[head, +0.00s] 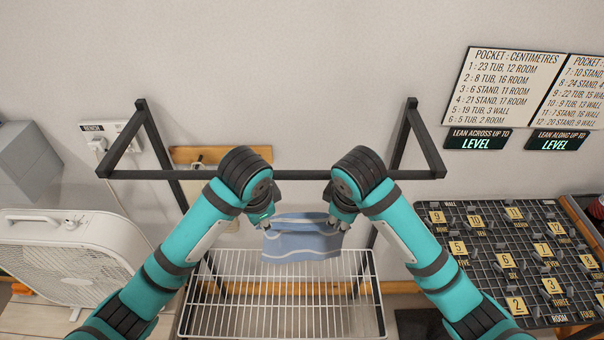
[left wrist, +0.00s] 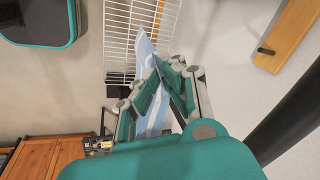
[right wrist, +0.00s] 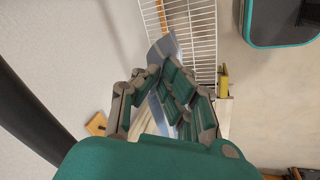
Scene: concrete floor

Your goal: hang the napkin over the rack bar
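The light blue napkin (head: 303,243) hangs between my two grippers, above the white wire rack shelf in the head view. My left gripper (head: 265,220) is shut on its left upper corner and my right gripper (head: 340,221) on its right upper corner. The napkin also shows between the fingers in the left wrist view (left wrist: 146,48) and in the right wrist view (right wrist: 162,47). The black rack bar (head: 300,175) runs across behind my arms, higher in the picture than the napkin. The napkin appears clear of the bar.
The white wire shelf (head: 285,305) lies below the napkin. A white box fan (head: 60,255) stands at the left. A dark grid board with yellow number tags (head: 505,260) is at the right. Wall signs (head: 503,87) hang at upper right. The wall above the bar is bare.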

